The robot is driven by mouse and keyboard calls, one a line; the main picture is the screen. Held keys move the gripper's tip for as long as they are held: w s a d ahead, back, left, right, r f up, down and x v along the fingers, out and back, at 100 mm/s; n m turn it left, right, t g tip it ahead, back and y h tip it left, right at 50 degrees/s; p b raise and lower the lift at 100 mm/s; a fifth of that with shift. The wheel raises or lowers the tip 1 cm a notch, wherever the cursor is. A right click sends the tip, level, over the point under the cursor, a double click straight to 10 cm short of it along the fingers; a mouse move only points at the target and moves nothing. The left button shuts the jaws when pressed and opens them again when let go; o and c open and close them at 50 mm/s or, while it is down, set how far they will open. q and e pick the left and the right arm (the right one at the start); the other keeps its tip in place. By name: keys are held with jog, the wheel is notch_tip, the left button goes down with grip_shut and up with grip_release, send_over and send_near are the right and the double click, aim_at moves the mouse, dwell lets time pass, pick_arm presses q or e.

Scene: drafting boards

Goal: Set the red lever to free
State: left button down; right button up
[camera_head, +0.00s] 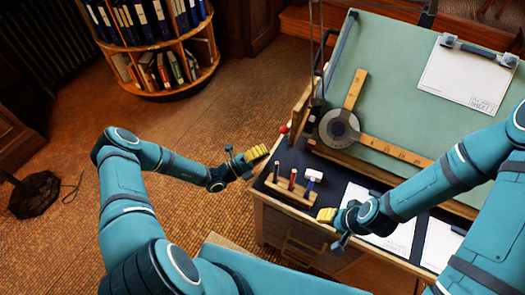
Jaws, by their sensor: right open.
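The red lever's round knob (284,129) shows at the left edge of the green drafting board (400,95); its shaft is too small to make out and I cannot read its setting. My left gripper (262,150), with yellow finger pads, is just left of and slightly below the knob in the picture, apart from it; I cannot tell whether its fingers are open or shut. My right gripper (325,215) is open and empty, over the desk's front edge near the pen holder.
A wooden holder (291,195) with several pens stands on the dark desk top (345,178). A drafting arm with wooden rulers (395,151) and a round head (339,128) lies on the board. A clipped sheet (465,82) is at upper right. A bookshelf (165,92) stands behind left.

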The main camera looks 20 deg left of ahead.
aim_at(283, 132)
pick_arm(q)
jog(key=x, duration=0.6)
jog(key=shift+w+d, duration=0.2)
jog(key=shift+w, duration=0.05)
jog(key=shift+r, duration=0.1)
jog(key=r+y+p, duration=0.1)
jog(key=p, duration=0.1)
jog(key=w+r+n+y+p, duration=0.1)
jog(key=p, duration=0.1)
jog(key=shift+w+d+n+g, duration=0.2)
jog(key=shift+n+g, duration=0.1)
jog(key=shift+g, duration=0.1)
jog(key=shift+w+r+p, duration=0.15)
jog(key=shift+w+p, duration=0.05)
jog(key=shift+p, duration=0.2)
jog(key=shift+w+r+n, duration=0.15)
jog(key=shift+w+n, duration=0.15)
jog(key=shift+w+d, duration=0.1)
jog(key=shift+w, duration=0.25)
jog(key=shift+s, duration=0.15)
